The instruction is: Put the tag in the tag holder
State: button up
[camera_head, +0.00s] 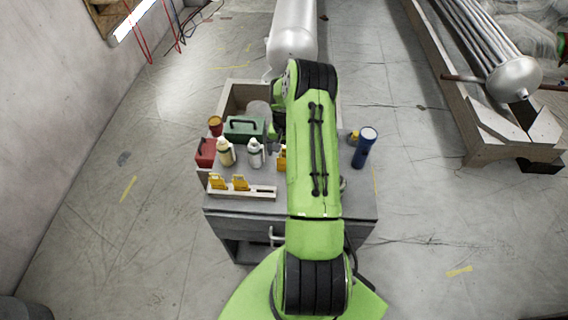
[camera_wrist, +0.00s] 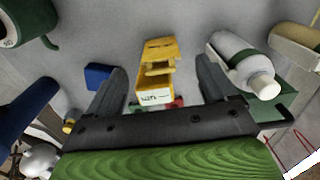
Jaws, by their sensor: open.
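A yellow tag (camera_wrist: 157,55) with a white label stands between the two open fingers of my gripper (camera_wrist: 160,82) in the wrist view. I see gaps on both sides of it. In the head view only an edge of this yellow tag (camera_head: 281,158) shows beside my arm, which hides the rest and my fingertips. The tag holder (camera_head: 253,193) is a pale rail at the front left of the grey cabinet top. Two yellow tags, a left one (camera_head: 217,182) and a right one (camera_head: 240,183), stand in it. Its right end is bare, with a dark slot.
Left of my arm stand a white bottle (camera_head: 255,153), a cream bottle (camera_head: 226,151), a red box (camera_head: 205,152) and a green case (camera_head: 244,128). A blue flashlight (camera_head: 364,147) stands at the right. The cabinet top (camera_head: 222,206) is clear in front of the holder.

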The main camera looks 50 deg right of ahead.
send_over(284, 171)
notch_tip(284, 171, down, 6)
jog(key=shift+w+d+f, duration=0.1)
jog(key=shift+d, duration=0.05)
jog(key=c, duration=1.2)
